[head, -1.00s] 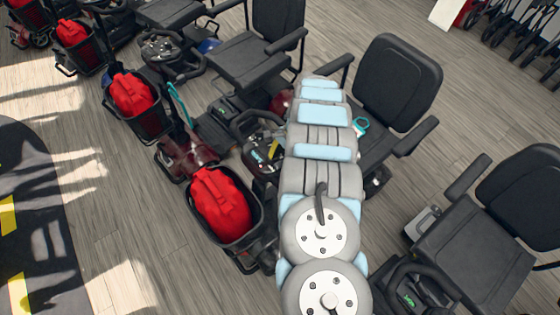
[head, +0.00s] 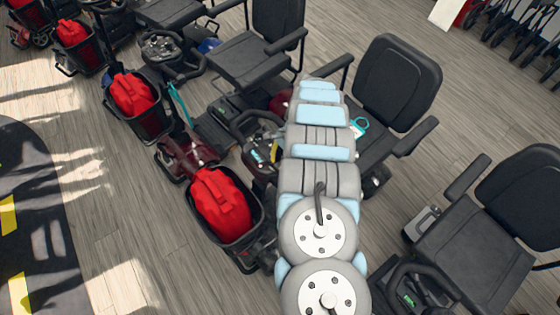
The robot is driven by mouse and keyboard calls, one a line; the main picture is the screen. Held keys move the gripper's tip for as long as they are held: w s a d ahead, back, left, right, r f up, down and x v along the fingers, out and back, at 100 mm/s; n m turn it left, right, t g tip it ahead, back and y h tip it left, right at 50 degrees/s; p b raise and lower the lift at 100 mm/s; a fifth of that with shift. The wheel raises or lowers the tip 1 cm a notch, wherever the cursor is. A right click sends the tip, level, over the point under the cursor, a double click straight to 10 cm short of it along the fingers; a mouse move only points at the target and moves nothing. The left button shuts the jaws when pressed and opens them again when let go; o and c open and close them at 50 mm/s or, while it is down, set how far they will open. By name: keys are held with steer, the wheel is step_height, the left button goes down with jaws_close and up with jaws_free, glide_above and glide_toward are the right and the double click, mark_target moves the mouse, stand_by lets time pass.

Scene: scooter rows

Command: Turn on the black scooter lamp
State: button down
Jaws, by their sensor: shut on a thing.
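Several mobility scooters stand in a row. The scooter partly under my arm has a black seat (head: 397,83), a dark tiller console (head: 262,150) and a black front basket (head: 257,230) with a red bag (head: 220,205). Its lamp does not show clearly. Another scooter at the lower right has a black seat (head: 478,245) and a dark tiller (head: 408,296), cut by the bottom edge. I cannot tell which one is the black scooter. My arm reaches up the middle of the view, just right of the console. My gripper is hidden beyond or beneath the arm.
Another basket (head: 143,125) with a red bag (head: 132,93) and a second seat (head: 248,63) stand up-left. A small teal item (head: 359,127) lies by the nearer seat. Bare wood floor (head: 125,215) is free at left; walkers (head: 520,35) stand at upper right.

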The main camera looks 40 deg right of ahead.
steer(key=shift+a+r+h+p, duration=0.2)
steer(key=shift+h+p, duration=0.7)
steer(key=shift+p, duration=0.7)
steer(key=shift+f+h+p, duration=0.25)
steer(key=shift+h+p, duration=0.25)
steer(key=shift+p, duration=0.3)
steer(key=c, duration=0.9)
jaws_free()
steer(key=shift+d+r, duration=0.3)
steer(key=shift+r, duration=1.7)
steer(key=shift+d+r, duration=0.25)
steer(key=shift+r, duration=1.7)
steer(key=shift+d+r, duration=0.3)
steer(key=shift+r, duration=1.7)
